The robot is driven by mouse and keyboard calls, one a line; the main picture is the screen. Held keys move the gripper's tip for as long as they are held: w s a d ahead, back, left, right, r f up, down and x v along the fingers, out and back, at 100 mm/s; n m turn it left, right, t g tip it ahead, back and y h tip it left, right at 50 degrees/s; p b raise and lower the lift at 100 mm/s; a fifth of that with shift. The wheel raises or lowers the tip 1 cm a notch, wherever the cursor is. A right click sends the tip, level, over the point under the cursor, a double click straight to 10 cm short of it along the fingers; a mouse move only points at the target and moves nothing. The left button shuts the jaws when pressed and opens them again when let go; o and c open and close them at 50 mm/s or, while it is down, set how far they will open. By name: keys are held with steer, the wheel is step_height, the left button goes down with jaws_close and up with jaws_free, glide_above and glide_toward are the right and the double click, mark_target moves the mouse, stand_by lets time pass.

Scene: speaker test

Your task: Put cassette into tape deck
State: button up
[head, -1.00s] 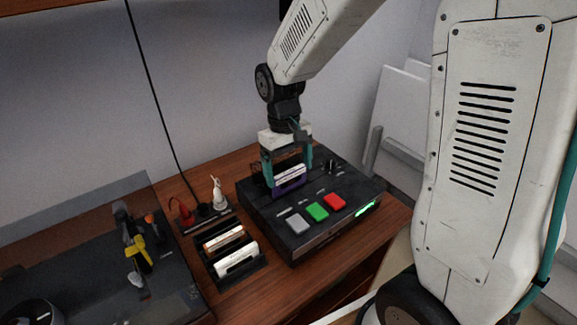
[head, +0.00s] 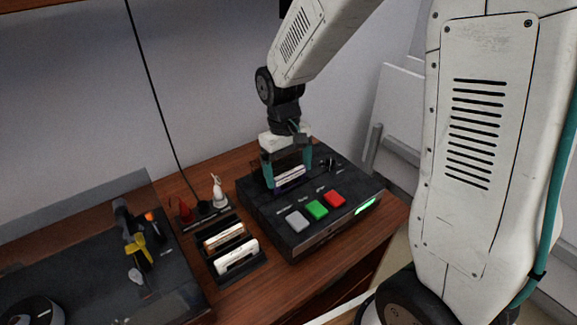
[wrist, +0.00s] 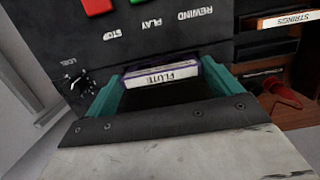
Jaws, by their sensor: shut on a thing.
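The tape deck (head: 268,222) is a black box on the wooden table, with grey, green and red buttons and a lit green strip at its front right. My gripper (head: 287,170) is above its rear left top. Its teal fingers are shut on a purple cassette (head: 291,179) with a white label. In the wrist view the cassette (wrist: 161,72) reads "FLUTE" and sits between my fingertips (wrist: 160,80). The cassette is upright, and its lower part appears to be down in the deck's top; the slot itself is hidden. The deck (wrist: 170,50) also shows there with STOP, PLAY and REWIND lettering.
A black rack (head: 263,268) left of the deck holds a white cassette (head: 237,256) and an orange-edged cassette (head: 224,237). Behind it are red and white plugs in a power strip (head: 204,209). Dark equipment (head: 90,260) fills the left. White panels (head: 396,110) lean at right.

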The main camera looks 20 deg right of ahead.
steer(key=shift+f, duration=0.7)
stand_by(0.4)
steer(key=o, duration=0.7)
steer(key=shift+r, duration=0.1)
steer(key=shift+r, duration=2.4)
